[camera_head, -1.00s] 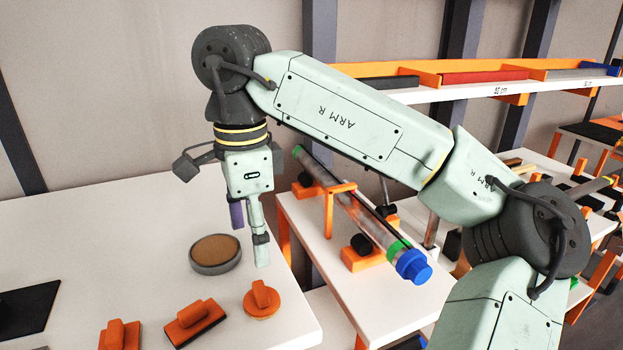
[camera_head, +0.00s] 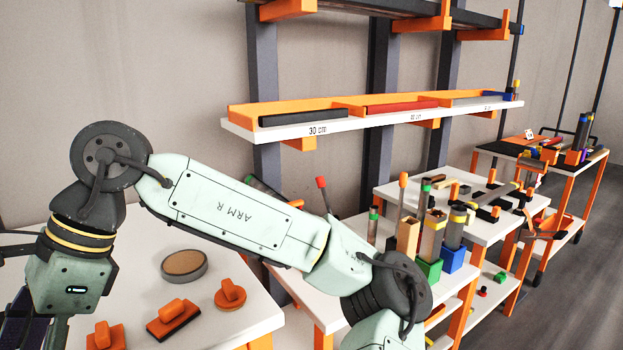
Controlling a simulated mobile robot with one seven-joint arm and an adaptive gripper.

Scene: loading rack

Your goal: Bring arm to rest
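My arm reaches from the lower right across to the left in the head view. My gripper (camera_head: 68,280) hangs at its end at the left edge, over the near white table (camera_head: 215,328). The green housing and a small lit display show. The fingers run out of the bottom of the picture, so I cannot tell whether they are open or shut, or whether they hold anything.
On the near table, right of my gripper, are a round brown-topped pad (camera_head: 184,264) and several orange-handled blocks (camera_head: 174,318). Behind is a shelf (camera_head: 372,118) with trays. Further right, tables (camera_head: 455,187) carry tubes and holders. Open floor (camera_head: 575,275) lies at the far right.

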